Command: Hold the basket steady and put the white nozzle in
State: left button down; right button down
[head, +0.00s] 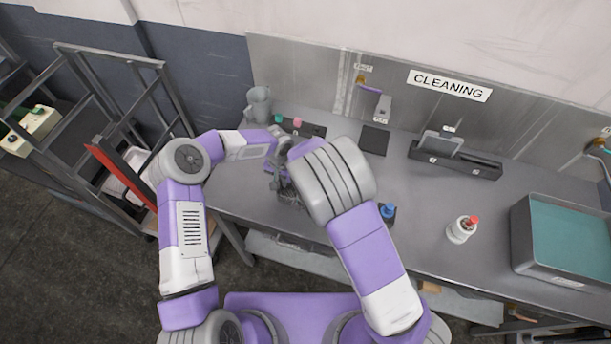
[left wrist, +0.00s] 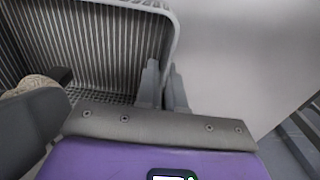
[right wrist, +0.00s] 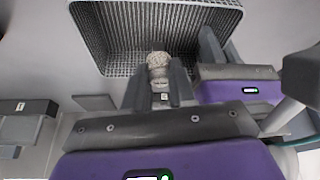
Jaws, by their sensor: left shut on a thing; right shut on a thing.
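The grey wire basket (right wrist: 120,35) stands on the bench, mostly hidden behind my right arm in the head view; its ribbed wall also shows in the left wrist view (left wrist: 95,45). My left gripper (left wrist: 165,72) is shut on the basket's rim, one finger on each side of the wall. My right gripper (right wrist: 158,85) is shut on the pale, rough-tipped nozzle (right wrist: 158,62), with the tip pointing toward the basket. The nozzle overlaps the basket's opening in the right wrist view; its height above the floor of the basket is unclear.
On the bench are a blue-capped bottle (head: 388,211), a white bottle with a red cap (head: 462,229), and a teal-filled tray (head: 565,240) at the right. A grey jug (head: 259,104) and a dark block with coloured pieces (head: 303,128) stand behind. The middle bench is mostly clear.

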jog(key=shift+f, duration=0.7)
jog(key=c, duration=0.9)
grip_release()
jog(key=shift+o, duration=0.2)
jog(key=shift+a, duration=0.1)
jog(key=shift+s+a+r, duration=0.1)
jog(key=shift+s+r, duration=0.05)
jog(key=shift+r, duration=0.4)
jog(key=v, duration=1.1)
jog(key=shift+d, duration=0.25)
jog(key=shift+s+f, duration=0.1)
pick_arm(q)
jog(key=c, duration=1.2)
grip_release()
